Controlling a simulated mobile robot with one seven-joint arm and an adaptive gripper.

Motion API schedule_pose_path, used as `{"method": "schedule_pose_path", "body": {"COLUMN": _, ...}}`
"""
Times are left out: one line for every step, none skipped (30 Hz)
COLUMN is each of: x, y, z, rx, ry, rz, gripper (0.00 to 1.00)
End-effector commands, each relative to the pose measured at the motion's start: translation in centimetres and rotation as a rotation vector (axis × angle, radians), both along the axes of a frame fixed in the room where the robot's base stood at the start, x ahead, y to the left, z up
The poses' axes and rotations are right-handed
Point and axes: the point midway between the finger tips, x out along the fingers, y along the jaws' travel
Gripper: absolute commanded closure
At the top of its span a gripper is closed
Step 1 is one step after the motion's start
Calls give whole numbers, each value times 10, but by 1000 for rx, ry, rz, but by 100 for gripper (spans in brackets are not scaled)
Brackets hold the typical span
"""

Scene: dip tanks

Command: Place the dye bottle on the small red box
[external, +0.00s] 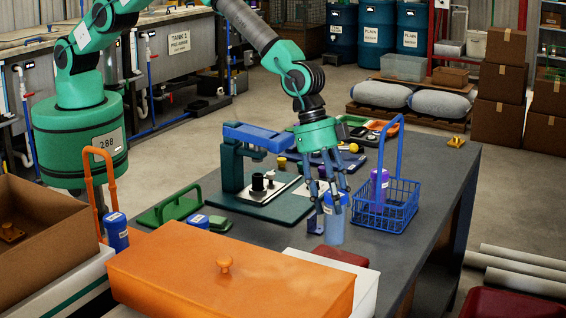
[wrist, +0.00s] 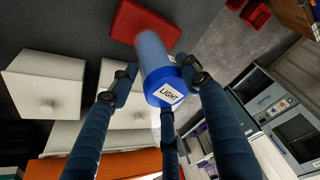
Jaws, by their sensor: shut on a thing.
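My gripper (external: 330,192) points down over the table and is shut on the dye bottle (external: 334,226), a pale blue bottle with a blue cap. In the wrist view the bottle (wrist: 152,50) sits between my fingers (wrist: 160,88), its cap labelled "LIGHT" facing the camera. I cannot tell the bottle's exact height above the table.
A blue wire basket (external: 392,208) holding a purple bottle (external: 379,186) stands just right of my gripper. A large box with an orange lid (external: 225,275) fills the near side. The table's right side (external: 440,180) is fairly clear.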

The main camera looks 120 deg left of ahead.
Motion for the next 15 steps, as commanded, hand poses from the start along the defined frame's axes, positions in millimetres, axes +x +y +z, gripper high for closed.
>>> {"method": "schedule_pose_path", "body": {"x": 5, "y": -1, "z": 0, "rx": 0, "ry": -1, "rz": 0, "gripper": 87}}
{"method": "schedule_pose_path", "body": {"x": 7, "y": -1, "z": -1, "rx": 0, "ry": -1, "rz": 0, "gripper": 87}}
{"method": "schedule_pose_path", "body": {"x": 9, "y": -1, "z": 0, "rx": 1, "ry": -1, "rz": -1, "gripper": 87}}
{"method": "schedule_pose_path", "body": {"x": 10, "y": -1, "z": 0, "rx": 0, "ry": -2, "rz": -1, "gripper": 87}}
{"method": "schedule_pose_path", "body": {"x": 12, "y": -1, "z": 0, "rx": 0, "ry": -2, "rz": -1, "gripper": 87}}
{"method": "schedule_pose_path", "body": {"x": 13, "y": -1, "z": 0, "rx": 0, "ry": -2, "rz": -1, "gripper": 87}}
{"method": "schedule_pose_path", "body": {"x": 13, "y": -2, "z": 0, "rx": 0, "ry": -2, "rz": -1, "gripper": 87}}
{"method": "schedule_pose_path", "body": {"x": 13, "y": -2, "z": 0, "rx": 1, "ry": -1, "rz": -1, "gripper": 87}}
{"method": "schedule_pose_path", "body": {"x": 13, "y": -2, "z": 0, "rx": 1, "ry": -1, "rz": -1, "gripper": 87}}
{"method": "schedule_pose_path", "body": {"x": 13, "y": -2, "z": 0, "rx": 1, "ry": -1, "rz": -1, "gripper": 87}}
{"method": "schedule_pose_path", "body": {"x": 13, "y": -2, "z": -1, "rx": 1, "ry": -1, "rz": -1, "gripper": 87}}
{"method": "schedule_pose_path", "body": {"x": 13, "y": -1, "z": 0, "rx": 1, "ry": -1, "rz": -1, "gripper": 87}}
{"method": "schedule_pose_path", "body": {"x": 13, "y": -1, "z": 0, "rx": 1, "ry": -1, "rz": -1, "gripper": 87}}
{"method": "schedule_pose_path", "body": {"x": 13, "y": -1, "z": -1, "rx": 1, "ry": -1, "rz": -1, "gripper": 87}}
{"method": "schedule_pose_path", "body": {"x": 13, "y": -1, "z": -1, "rx": 0, "ry": -1, "rz": 0, "gripper": 87}}
